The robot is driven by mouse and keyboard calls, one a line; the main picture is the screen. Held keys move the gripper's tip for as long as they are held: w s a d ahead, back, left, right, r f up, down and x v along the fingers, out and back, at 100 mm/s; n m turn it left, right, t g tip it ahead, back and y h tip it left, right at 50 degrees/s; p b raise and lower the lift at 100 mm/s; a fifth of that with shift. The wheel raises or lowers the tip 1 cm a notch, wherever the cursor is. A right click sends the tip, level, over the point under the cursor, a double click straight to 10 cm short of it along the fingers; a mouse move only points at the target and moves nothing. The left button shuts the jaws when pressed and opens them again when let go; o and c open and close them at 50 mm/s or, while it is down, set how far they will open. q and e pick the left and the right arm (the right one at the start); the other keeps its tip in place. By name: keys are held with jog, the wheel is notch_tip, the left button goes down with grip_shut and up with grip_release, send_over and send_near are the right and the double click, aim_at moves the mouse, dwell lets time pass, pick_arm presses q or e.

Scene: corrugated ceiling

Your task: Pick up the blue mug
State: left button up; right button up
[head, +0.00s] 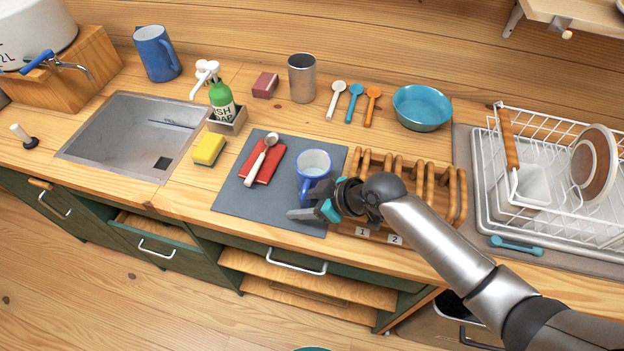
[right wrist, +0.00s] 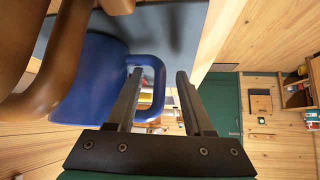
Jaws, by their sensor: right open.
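The blue mug (head: 312,163), with a pale inside, stands upright on the grey mat (head: 240,190), left of the wooden rack. My right gripper (head: 306,208) is open at the mug's near side, low over the mat's front edge. In the right wrist view the blue mug (right wrist: 92,82) fills the left side. Its handle reaches between the two open fingers of my right gripper (right wrist: 160,73), and the left finger overlaps part of the handle loop. I cannot tell whether the fingers touch it. My left gripper is not in view.
A wooden slotted rack (head: 455,190) stands close right of the mug. A red block (head: 270,168) with a spoon lies left on the mat. A yellow sponge (head: 209,149), a sink (head: 125,135) and a tall blue jug (head: 155,55) are further left. A dish rack (head: 560,200) is right.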

grip_shut()
dwell(0.3)
jog(key=shift+r, duration=0.1)
dwell(1.0)
